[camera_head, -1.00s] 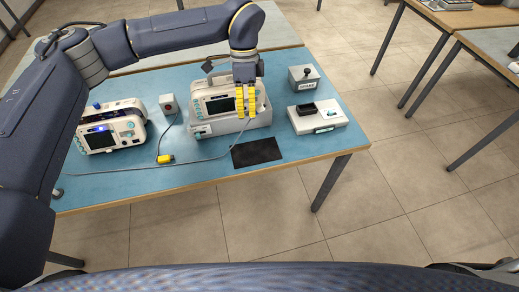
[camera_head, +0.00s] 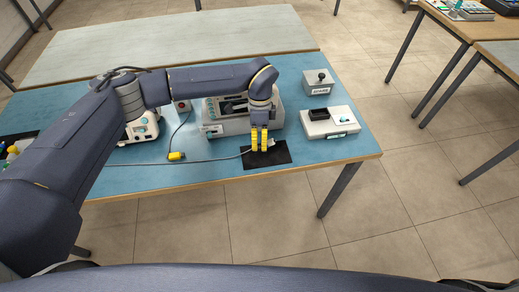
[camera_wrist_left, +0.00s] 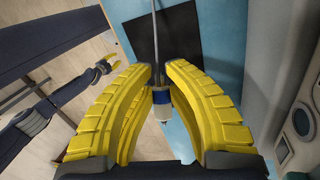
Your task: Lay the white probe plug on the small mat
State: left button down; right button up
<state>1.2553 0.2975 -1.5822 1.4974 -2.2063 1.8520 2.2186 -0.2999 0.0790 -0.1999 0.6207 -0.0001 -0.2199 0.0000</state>
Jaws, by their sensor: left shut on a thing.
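My left gripper (camera_head: 260,150) is shut on the white probe plug (camera_wrist_left: 162,112), which has a blue band and a grey cable (camera_wrist_left: 155,40). The plug's pale end (camera_head: 271,143) shows just right of the yellow fingers in the head view. The small black mat (camera_head: 268,162) lies near the front edge of the table, below the gripper. It also shows in the left wrist view (camera_wrist_left: 183,45), above the plug in the picture. I cannot tell how high the plug is over the table. My right gripper (camera_wrist_left: 106,67) shows only in the left wrist view, empty, its fingers apart.
A monitor in a grey cradle (camera_head: 218,130) stands behind the mat, partly hidden by my arm. A white device (camera_head: 328,127) and grey knob box (camera_head: 318,85) stand right.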

aim_at(259, 155)
pick_arm(q)
jog(key=shift+f, duration=2)
jog(key=shift+f, duration=0.1)
jog(key=c, duration=1.4)
grip_release()
jog(key=v, duration=1.2)
